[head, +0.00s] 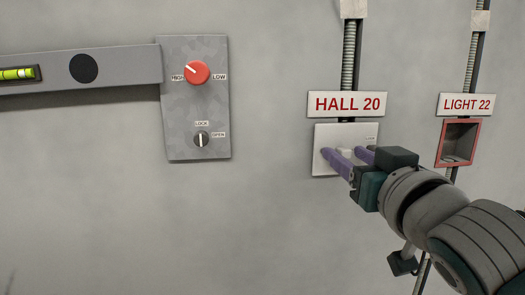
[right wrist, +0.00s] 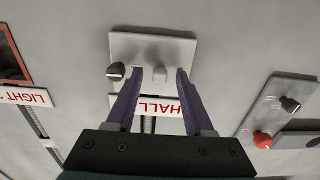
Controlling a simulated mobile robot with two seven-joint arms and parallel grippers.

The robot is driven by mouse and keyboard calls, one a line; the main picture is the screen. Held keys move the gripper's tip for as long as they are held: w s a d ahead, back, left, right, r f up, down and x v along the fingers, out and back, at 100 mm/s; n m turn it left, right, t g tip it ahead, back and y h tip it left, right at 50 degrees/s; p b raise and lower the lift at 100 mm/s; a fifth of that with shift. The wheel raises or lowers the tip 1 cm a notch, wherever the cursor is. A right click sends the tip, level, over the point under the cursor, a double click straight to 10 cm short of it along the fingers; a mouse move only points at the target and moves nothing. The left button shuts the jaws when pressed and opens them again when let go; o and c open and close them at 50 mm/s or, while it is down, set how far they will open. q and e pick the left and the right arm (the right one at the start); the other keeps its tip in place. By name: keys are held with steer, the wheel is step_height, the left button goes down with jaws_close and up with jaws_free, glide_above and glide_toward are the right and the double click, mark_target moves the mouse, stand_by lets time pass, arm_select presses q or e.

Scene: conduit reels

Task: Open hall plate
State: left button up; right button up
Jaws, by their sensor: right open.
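The hall plate (head: 326,133) is a pale square plate on the wall under the red-lettered HALL 20 sign (head: 347,104). In the right wrist view the plate (right wrist: 150,45) appears upside down, with a small pale handle (right wrist: 160,74) and a dark knob (right wrist: 115,71) beside it. My right gripper (head: 344,152) is open in front of the plate. In the wrist view its purple fingers (right wrist: 159,72) stand on either side of the pale handle. I cannot tell whether they touch it. The gripper hides the plate's lower right in the head view. My left gripper is out of view.
A grey panel (head: 178,120) with a red HIGH/LOW knob (head: 197,72) and a LOCK/OPEN knob (head: 202,139) is to the left, beside a grey bar (head: 120,68). A red-framed open box (head: 457,160) sits under the LIGHT 22 sign (head: 466,104) at right.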

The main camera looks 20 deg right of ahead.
steer(key=shift+w+d, duration=0.1)
steer(key=shift+w, duration=0.2)
jaws_close()
stand_by(1.3)
